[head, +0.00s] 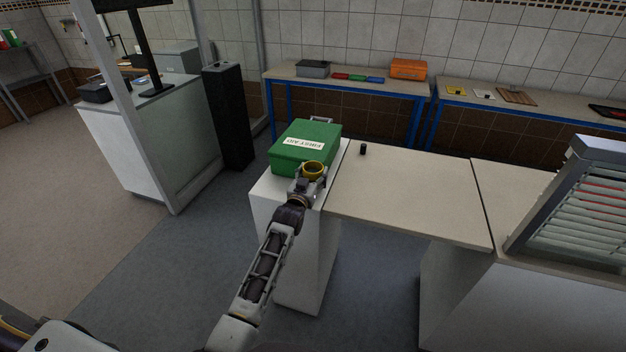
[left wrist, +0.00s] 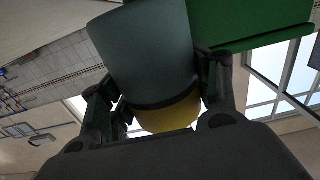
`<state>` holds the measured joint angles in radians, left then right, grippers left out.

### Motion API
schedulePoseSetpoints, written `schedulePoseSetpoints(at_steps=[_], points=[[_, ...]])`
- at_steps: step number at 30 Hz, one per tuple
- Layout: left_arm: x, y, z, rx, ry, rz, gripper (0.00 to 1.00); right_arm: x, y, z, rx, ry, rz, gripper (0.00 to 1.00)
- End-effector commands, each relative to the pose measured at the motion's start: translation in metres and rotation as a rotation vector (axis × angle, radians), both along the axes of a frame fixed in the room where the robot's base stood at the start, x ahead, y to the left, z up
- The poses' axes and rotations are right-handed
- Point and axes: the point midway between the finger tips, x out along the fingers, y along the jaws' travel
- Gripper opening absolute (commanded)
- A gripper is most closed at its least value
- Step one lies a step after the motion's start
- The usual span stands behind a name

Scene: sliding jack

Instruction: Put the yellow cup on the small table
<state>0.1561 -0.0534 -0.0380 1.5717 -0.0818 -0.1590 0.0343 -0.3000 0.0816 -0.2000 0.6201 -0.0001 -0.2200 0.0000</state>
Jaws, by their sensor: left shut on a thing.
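The small table appears to be the narrow white stand (head: 262,205) under the box, though I cannot be sure. Whether the cup touches its top is hard to tell. My right gripper is not in view.
The green first aid box (head: 296,150) takes up most of the white stand's top. A pale table (head: 400,195) adjoins it on the right, mostly clear, with a small black object (head: 363,149) near its back edge. A slatted rack (head: 575,210) stands farther right.

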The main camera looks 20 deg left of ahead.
Motion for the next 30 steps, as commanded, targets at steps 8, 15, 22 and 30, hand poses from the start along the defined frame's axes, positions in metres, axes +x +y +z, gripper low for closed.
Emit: schedulePoseSetpoints(at_steps=[8,15,22,30], points=[[0.000,0.000,0.052,0.000,-0.007,-0.001,0.26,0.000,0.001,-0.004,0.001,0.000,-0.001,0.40],[0.000,0.000,0.101,0.000,-0.006,0.000,0.26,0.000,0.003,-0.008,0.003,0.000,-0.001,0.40],[0.000,0.000,0.137,0.001,-0.005,0.000,0.26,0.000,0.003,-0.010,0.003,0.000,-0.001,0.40],[0.000,0.000,0.154,0.000,-0.003,0.000,0.26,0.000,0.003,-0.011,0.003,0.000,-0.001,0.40]])
